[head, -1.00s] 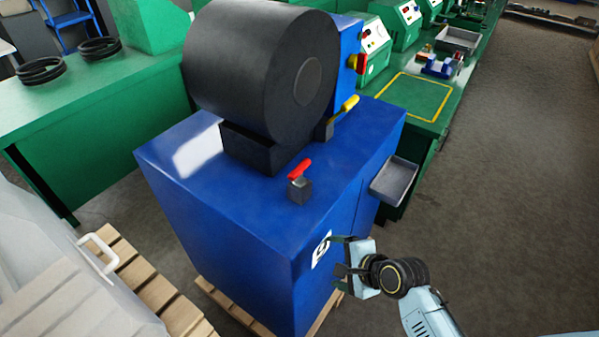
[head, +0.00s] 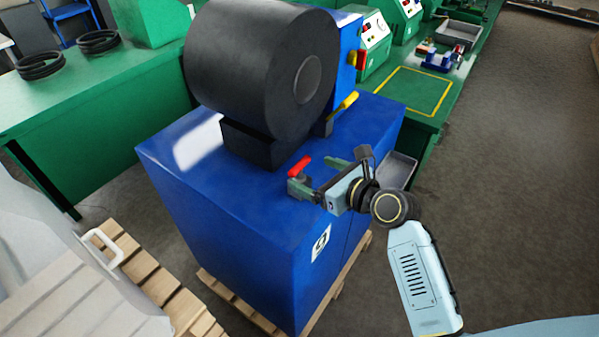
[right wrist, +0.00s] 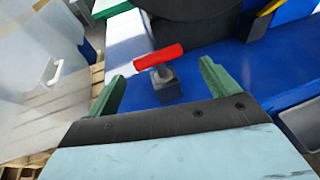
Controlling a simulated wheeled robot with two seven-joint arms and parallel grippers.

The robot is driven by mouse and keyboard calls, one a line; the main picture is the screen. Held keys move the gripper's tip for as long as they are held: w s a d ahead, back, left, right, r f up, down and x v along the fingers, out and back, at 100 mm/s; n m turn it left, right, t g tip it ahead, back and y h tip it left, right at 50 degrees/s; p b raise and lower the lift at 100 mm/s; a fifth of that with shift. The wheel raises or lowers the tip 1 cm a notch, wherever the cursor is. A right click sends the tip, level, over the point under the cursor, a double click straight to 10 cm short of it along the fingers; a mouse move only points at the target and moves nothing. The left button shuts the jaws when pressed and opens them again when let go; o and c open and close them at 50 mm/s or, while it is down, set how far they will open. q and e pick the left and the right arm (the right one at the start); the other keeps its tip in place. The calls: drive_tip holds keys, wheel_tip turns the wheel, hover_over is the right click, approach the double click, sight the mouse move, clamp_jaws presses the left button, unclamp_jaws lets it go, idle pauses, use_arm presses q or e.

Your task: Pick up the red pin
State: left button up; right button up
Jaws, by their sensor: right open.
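The red pin (head: 299,167) is a short red bar with a grey stem, set in a small dark block on top of the blue machine cabinet (head: 180,215). It also shows in the right wrist view (right wrist: 158,57), ahead of the fingers and between their lines. My right gripper (head: 316,178) is open, just right of the pin, with its green fingers pointing toward it. My left gripper is not in view.
A large black drum (head: 250,75) stands on the cabinet behind the pin. A yellow-handled lever (head: 346,103) is near it. A grey tray (head: 400,170) hangs at the cabinet's right side. A wooden pallet (head: 150,280) lies at lower left. Green benches (head: 90,110) stand behind.

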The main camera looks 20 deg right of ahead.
sight(303, 167)
drive_tip(key=x, duration=0.7)
drive_tip(key=shift+w+a+r, duration=0.15)
drive_tip(key=shift+w+a, duration=0.05)
drive_tip(key=shift+w, duration=0.05)
drive_tip(key=c, duration=1.1)
drive_tip(key=shift+r, duration=0.1)
